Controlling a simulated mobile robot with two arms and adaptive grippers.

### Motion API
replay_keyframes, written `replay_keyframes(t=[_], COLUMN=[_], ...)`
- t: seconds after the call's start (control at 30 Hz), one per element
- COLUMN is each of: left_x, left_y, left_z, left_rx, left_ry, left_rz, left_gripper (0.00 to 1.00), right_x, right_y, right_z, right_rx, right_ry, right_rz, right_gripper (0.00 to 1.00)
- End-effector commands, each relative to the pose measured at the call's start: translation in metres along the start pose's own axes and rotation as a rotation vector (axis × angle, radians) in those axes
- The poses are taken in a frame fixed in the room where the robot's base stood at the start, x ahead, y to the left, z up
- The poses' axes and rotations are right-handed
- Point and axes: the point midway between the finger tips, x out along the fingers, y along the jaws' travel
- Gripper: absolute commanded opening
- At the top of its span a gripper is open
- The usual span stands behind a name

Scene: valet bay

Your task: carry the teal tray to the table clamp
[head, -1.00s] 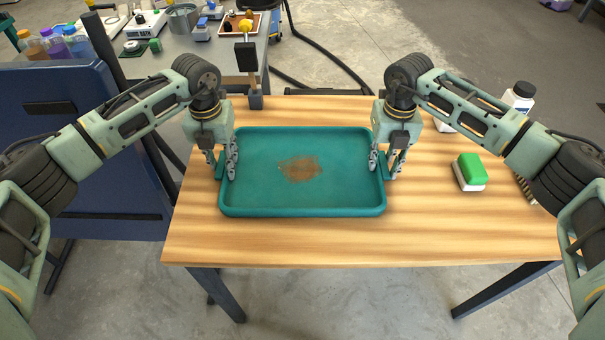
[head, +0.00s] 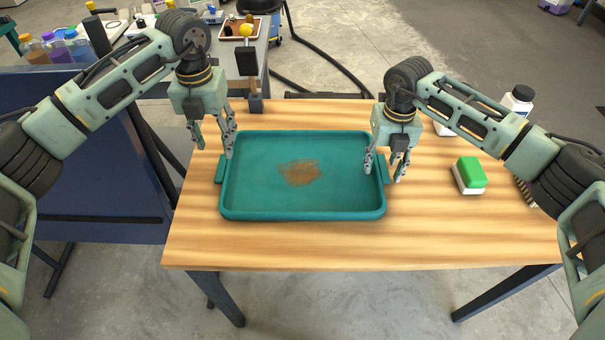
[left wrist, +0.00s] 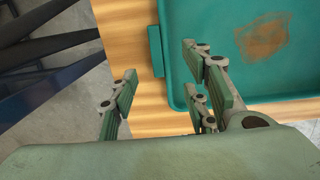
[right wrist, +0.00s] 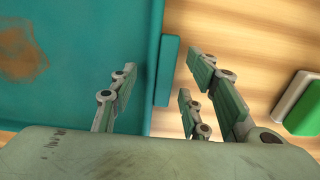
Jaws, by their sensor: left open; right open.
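The teal tray (head: 300,212) lies flat on the wooden table (head: 440,240), with a brown smear on its floor. My left gripper (head: 214,148) is open and empty above the tray's left handle (left wrist: 156,52). My right gripper (head: 384,172) is open and empty, its fingers apart over the tray's right handle (right wrist: 167,72). No finger visibly grips the tray.
A green and white block (head: 469,175) and a white bottle with a dark cap (head: 517,101) are on the table's right. A blue panel (head: 85,150) stands left of the table. A grey bench (head: 215,50) with bottles and tools stands behind. The table's front strip is clear.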

Motion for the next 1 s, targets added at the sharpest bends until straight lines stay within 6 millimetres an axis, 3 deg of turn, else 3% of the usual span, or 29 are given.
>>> replay_keyframes(t=[0.13,0.37,0.8,1.0], left_x=[-0.022,-0.032,-0.032,-0.032], left_y=[0.000,0.000,0.000,0.000], left_z=[0.001,0.000,0.000,0.000], left_rx=[0.000,0.000,0.000,0.000], left_ry=[-0.002,0.001,0.000,0.000], left_rz=[-0.001,0.000,0.000,0.000], left_gripper=[0.43,0.43,0.43,0.43], right_x=[0.000,-0.010,-0.096,-0.117], right_y=[0.000,0.000,0.000,0.000], right_z=[0.000,0.001,0.001,0.000], right_rx=[0.000,0.000,-0.001,0.000], right_ry=[0.000,-0.003,-0.003,-0.001], right_rz=[0.000,0.001,0.001,0.000], right_gripper=[0.43,0.43,0.43,0.43])
